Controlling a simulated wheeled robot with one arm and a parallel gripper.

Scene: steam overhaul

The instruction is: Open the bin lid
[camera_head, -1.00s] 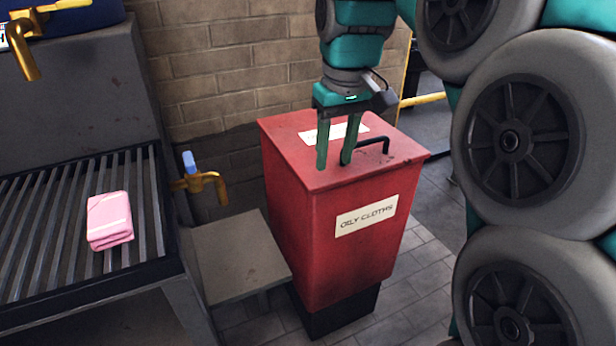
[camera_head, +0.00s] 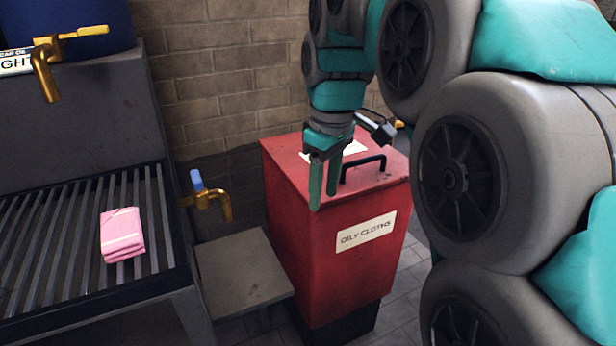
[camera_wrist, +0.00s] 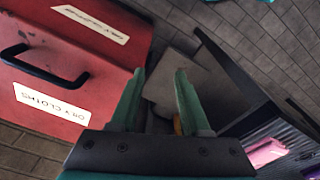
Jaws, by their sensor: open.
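The red bin (camera_head: 310,250) stands on a dark base against the brick wall, with an "OILY CLOTHS" label on its front. Its lid (camera_head: 285,155) is closed and carries a black bar handle (camera_head: 362,170) and a pale label. In the wrist view the lid handle (camera_wrist: 40,68) is at the left, apart from the fingers. My gripper (camera_head: 323,190) is open and empty, fingers pointing down at the front left part of the lid, left of the handle. In the wrist view my gripper (camera_wrist: 158,90) has nothing between its fingers; whether it touches the bin I cannot tell.
A low grey table (camera_head: 240,275) stands left of the bin. A slatted rack (camera_head: 65,240) with a folded pink cloth (camera_head: 121,235) is farther left. A brass tap (camera_head: 208,200) with a blue handle sticks out between rack and bin. Another brass tap (camera_head: 45,70) is upper left.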

